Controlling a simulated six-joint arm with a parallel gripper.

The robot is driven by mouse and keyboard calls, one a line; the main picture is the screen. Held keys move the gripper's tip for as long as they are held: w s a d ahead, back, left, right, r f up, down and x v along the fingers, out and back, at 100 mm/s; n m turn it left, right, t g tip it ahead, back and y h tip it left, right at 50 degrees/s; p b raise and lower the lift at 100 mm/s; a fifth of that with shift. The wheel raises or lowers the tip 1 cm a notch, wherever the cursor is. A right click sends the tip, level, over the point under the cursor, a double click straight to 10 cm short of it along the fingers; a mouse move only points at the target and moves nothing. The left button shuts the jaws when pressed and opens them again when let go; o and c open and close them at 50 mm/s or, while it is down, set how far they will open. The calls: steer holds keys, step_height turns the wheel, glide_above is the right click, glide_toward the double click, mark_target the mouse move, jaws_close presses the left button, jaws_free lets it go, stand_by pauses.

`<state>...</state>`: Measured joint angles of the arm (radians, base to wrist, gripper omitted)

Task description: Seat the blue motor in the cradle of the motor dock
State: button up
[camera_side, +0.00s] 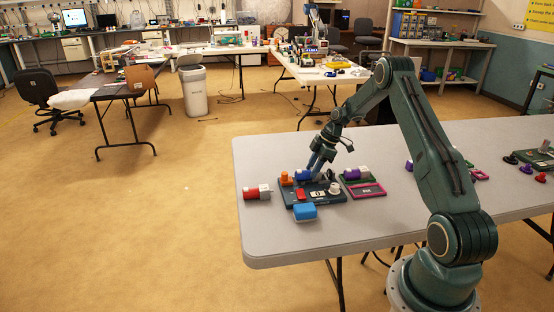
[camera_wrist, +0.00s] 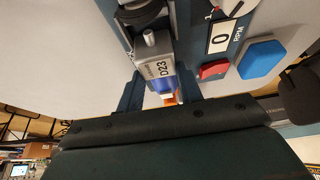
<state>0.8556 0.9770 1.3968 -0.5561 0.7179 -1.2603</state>
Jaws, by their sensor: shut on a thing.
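The blue motor shows as a small blue body (camera_side: 303,175) at the back of the dark motor dock (camera_side: 322,201) in the side view. In the wrist view, its pale grey end with a "D23" label (camera_wrist: 157,70) and shaft lies between my fingers. My gripper (camera_side: 314,170) is shut on the motor, tilted down over the dock's back edge; both fingers also show in the wrist view (camera_wrist: 160,95). An orange part (camera_side: 287,179) is just left of the motor. The cradle is mostly hidden, and I cannot tell whether the motor touches its bottom.
A red motor (camera_side: 257,193) lies left on the table. Purple and green motors (camera_side: 356,174) and a pink-framed sign (camera_side: 367,190) stand right. The table's front is clear.

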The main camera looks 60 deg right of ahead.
steer(key=shift+f, duration=0.1)
stand_by(0.7)
steer(key=o, duration=1.6)
steer(key=shift+r, duration=3.95)
steer(key=shift+r, duration=0.1)
